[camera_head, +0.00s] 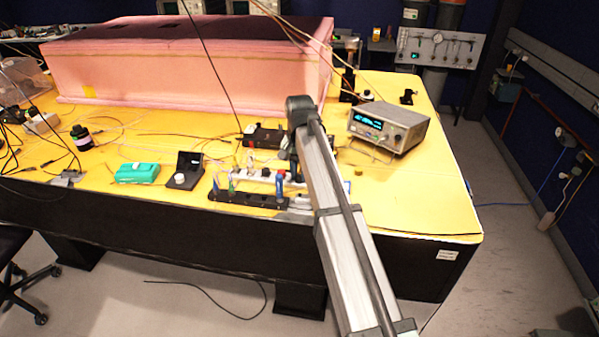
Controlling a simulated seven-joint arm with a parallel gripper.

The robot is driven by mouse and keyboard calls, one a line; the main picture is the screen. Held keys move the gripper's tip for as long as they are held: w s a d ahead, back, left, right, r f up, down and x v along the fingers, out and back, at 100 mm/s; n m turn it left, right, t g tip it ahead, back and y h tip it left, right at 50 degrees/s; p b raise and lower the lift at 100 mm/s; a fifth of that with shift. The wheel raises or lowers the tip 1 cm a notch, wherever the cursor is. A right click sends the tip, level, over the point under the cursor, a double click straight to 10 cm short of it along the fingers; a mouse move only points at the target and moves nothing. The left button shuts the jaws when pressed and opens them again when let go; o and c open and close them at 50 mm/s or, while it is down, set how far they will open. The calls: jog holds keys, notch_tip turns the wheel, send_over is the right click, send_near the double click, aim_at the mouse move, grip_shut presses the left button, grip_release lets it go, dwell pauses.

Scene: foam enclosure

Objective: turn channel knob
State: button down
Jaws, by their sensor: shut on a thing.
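A grey bench instrument (388,125) with a lit blue display and small front knobs stands on the yellow bench, right of my arm. A black device (185,170) with a round white knob (179,179) stands near the front edge, left of my arm. I cannot tell which knob is the channel knob. My arm rises from the bottom right and bends down at its far end. My gripper (293,167) shows only as a small dark part beside the arm link, low over the cluttered bench middle. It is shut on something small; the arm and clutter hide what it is.
A black strip (248,199) with coloured leads, a white strip (255,174) and a black box (262,136) crowd around my gripper. A teal box (137,173) lies to the left. A large pink foam enclosure (180,75) fills the back. The bench's right front corner is clear.

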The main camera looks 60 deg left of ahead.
aim_at(300, 176)
jog(key=shift+n, duration=0.3)
jog(key=n, duration=0.4)
jog(key=shift+n, duration=2)
jog(key=c, duration=1)
grip_release()
jog(key=shift+o, duration=0.2)
notch_tip(300, 176, up, 14)
jog(key=shift+f, duration=0.1)
